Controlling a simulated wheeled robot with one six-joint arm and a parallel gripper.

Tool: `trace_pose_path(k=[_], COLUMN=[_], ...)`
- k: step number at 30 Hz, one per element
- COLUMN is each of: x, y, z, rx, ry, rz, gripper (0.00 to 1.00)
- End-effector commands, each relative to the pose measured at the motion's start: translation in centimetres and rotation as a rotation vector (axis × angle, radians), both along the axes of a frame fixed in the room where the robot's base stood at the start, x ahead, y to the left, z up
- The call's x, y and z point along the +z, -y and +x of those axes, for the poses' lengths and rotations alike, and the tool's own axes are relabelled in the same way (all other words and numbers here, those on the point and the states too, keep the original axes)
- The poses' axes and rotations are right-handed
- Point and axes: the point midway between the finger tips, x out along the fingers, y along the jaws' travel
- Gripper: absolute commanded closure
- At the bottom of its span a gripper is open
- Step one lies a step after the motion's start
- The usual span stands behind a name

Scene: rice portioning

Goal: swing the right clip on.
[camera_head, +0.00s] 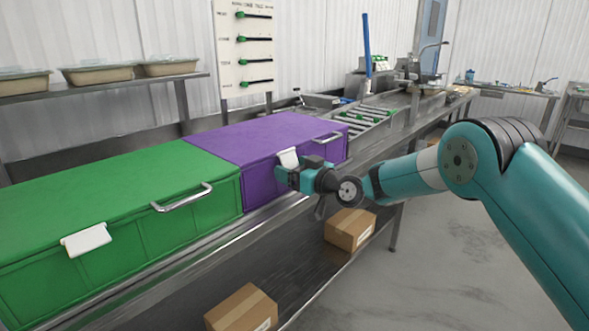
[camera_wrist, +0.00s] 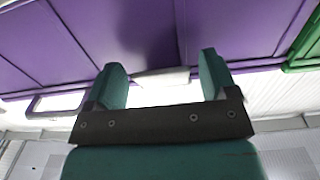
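The purple box (camera_head: 260,140) stands on the metal counter, with a white clip (camera_head: 288,157) on its front upper edge. This is the right-hand of two white clips in the head view. My gripper (camera_head: 283,173) is at the front of the purple box, just below this clip and partly hiding it. In the wrist view, my gripper (camera_wrist: 162,68) has its two teal fingers spread. The white clip (camera_wrist: 160,77) shows between them, with a gap on each side. I cannot tell how deep it sits between the fingers, or whether it is fastened.
A green box (camera_head: 110,195) stands left against the purple one, with its own white clip (camera_head: 86,240) and a metal handle (camera_head: 183,198). A metal handle (camera_head: 328,137) is on the purple box, right of my gripper. Cardboard boxes (camera_head: 350,229) lie on the lower shelf.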

Motion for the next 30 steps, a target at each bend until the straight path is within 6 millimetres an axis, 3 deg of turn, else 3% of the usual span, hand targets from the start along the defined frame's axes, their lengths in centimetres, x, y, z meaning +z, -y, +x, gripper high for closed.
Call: trace_pose_path(k=[1, 5, 6, 19, 30], x=[0.0, 0.0, 0.0, -1.0, -0.3], y=[0.0, 0.0, 0.0, -0.2, -0.3], z=[0.0, 0.0, 0.0, 0.3, 0.3], rx=[0.000, 0.000, 0.000, 0.000, -0.001], ry=[0.000, 0.000, 0.000, 0.055, 0.080], rz=[0.000, 0.000, 0.000, 0.065, 0.097], gripper=[0.33, 0.63, 0.64, 0.64, 0.64])
